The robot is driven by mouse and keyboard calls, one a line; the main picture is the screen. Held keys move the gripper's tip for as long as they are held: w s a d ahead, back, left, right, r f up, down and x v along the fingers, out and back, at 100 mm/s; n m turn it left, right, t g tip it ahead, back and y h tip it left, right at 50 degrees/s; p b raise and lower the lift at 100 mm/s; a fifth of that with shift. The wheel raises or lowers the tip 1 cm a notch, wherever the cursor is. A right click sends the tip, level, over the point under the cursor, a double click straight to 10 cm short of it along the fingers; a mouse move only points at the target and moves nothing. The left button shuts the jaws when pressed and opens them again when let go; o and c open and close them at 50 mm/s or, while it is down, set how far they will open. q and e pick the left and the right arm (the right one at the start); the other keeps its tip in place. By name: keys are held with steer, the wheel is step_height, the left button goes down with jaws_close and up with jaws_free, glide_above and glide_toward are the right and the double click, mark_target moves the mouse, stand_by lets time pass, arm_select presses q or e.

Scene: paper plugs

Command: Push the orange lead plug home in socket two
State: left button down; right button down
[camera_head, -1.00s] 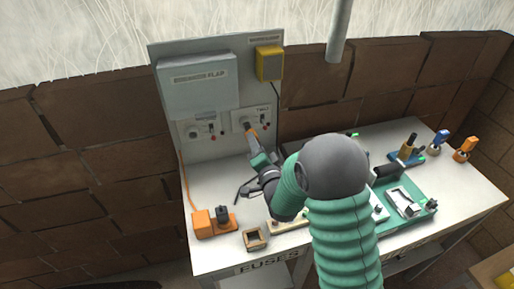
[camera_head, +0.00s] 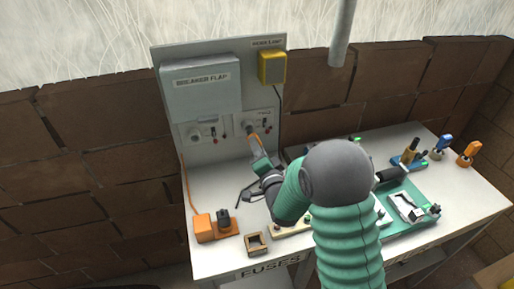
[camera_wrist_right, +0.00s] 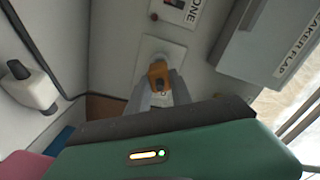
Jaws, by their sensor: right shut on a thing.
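The orange plug (camera_wrist_right: 158,75) is between the two grey fingers of my right gripper (camera_wrist_right: 160,92) in the right wrist view. Its front end meets the pale socket plate; how deep it sits cannot be told. In the head view my right gripper (camera_head: 258,148) points up at socket two (camera_head: 250,128), the right one of two sockets on the grey panel (camera_head: 225,150). The plug shows there only as a small orange bit. My right gripper is shut on it. My left gripper is not in view.
The breaker flap box (camera_head: 202,88) and a yellow box (camera_head: 272,67) are above the sockets. An orange block with a black piece (camera_head: 223,221) and a small wooden frame (camera_head: 256,243) lie at the bench's front left. A green tray (camera_head: 418,228) is at right.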

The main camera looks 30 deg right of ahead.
steer(key=shift+w+d+b, duration=0.2)
steer(key=shift+w+b, duration=0.1)
steer(key=shift+w, duration=0.6)
steer(key=shift+w+d+b, duration=0.15)
steer(key=shift+w+b, duration=0.1)
steer(key=shift+w, duration=0.6)
stand_by(0.4)
steer(key=c, duration=1.1)
jaws_free()
steer(key=shift+o, duration=0.2)
steer(key=shift+s, duration=0.1)
steer(key=s, duration=0.2)
steer(key=s+a, duration=0.1)
steer(key=s, duration=0.2)
steer(key=shift+s+b, duration=0.15)
steer(key=shift+b, duration=0.2)
steer(key=shift+f, duration=0.1)
